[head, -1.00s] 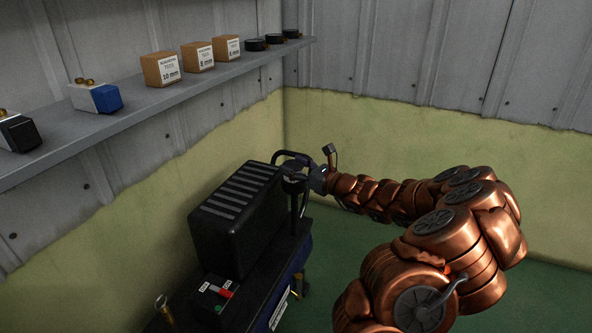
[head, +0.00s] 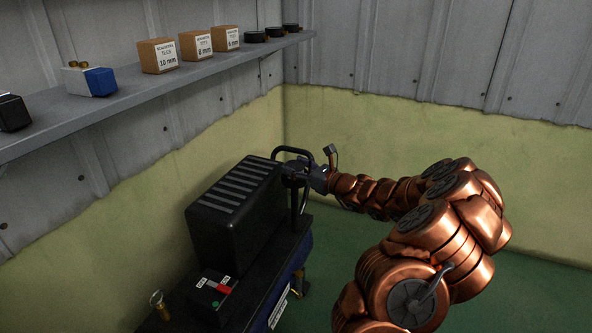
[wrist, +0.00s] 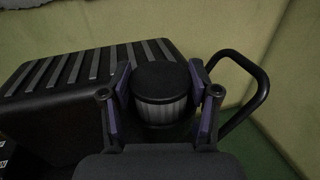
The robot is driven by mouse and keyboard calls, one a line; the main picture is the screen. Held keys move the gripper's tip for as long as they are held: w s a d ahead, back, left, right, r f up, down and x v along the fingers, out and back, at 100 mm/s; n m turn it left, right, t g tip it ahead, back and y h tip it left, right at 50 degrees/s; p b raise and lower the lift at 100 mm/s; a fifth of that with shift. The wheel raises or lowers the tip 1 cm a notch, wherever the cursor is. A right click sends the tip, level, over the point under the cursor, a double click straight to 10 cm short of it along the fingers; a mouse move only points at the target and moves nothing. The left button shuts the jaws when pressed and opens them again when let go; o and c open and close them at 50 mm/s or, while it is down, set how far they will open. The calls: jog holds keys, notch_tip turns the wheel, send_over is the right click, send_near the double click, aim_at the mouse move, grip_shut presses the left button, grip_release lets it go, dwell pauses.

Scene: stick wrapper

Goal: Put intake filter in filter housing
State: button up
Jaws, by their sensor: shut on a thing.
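The intake filter (wrist: 160,84), a short cylinder with a black top and a pale pleated side, sits between the fingers of my gripper (wrist: 160,105) in the wrist view. My gripper is shut on it. Below the filter a dark round part, perhaps the filter housing, shows only in part; I cannot tell whether the filter is in it or above it. In the head view my gripper (head: 304,176) is at the right end of the black ribbed machine (head: 235,205), and the filter is too small and dark to make out there.
A black tube handle (wrist: 258,85) rises close to the right of my gripper. A small control box with a red switch (head: 223,289) stands at the machine's front. A grey shelf (head: 130,110) with boxes and black discs runs along the left wall.

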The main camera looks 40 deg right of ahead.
jog(key=o, duration=1.2)
jog(key=shift+f, duration=0.15)
jog(key=shift+c, duration=0.2)
jog(key=shift+s+r, duration=0.1)
jog(key=shift+r, duration=0.1)
jog(key=p+v, duration=0.3)
jog(key=v, duration=0.8)
jog(key=shift+s, duration=0.4)
jog(key=shift+d, duration=0.2)
